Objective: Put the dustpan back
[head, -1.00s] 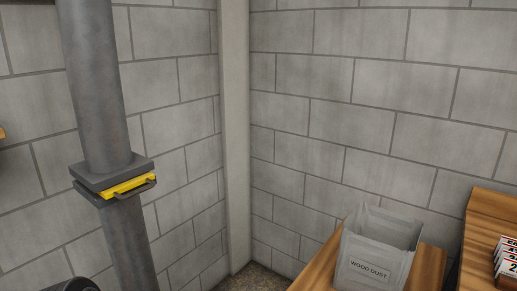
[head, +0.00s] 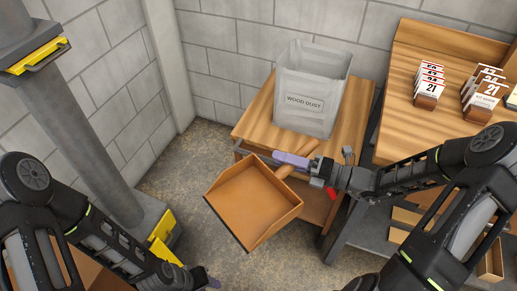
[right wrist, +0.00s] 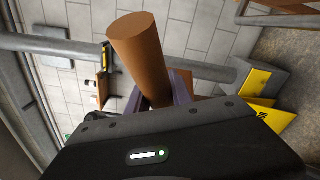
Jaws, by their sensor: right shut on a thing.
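The dustpan (head: 253,203) is an orange-brown wooden pan with a round handle, held in the air in front of the small wooden table. My right gripper (head: 292,162) is shut on its handle, its purple fingers around the wood. In the right wrist view the handle (right wrist: 138,58) stands up between the purple fingers; the pan itself cannot be made out there. My left gripper (head: 211,282) is at the bottom edge of the head view, and its fingers are mostly cut off or hidden.
A grey "WOOD DUST" bin (head: 310,95) stands on the small wooden table (head: 258,118). A bench (head: 400,85) with numbered blocks is at the right. A grey column (head: 85,140) with yellow parts stands left. Floor (head: 195,165) shows between column and table.

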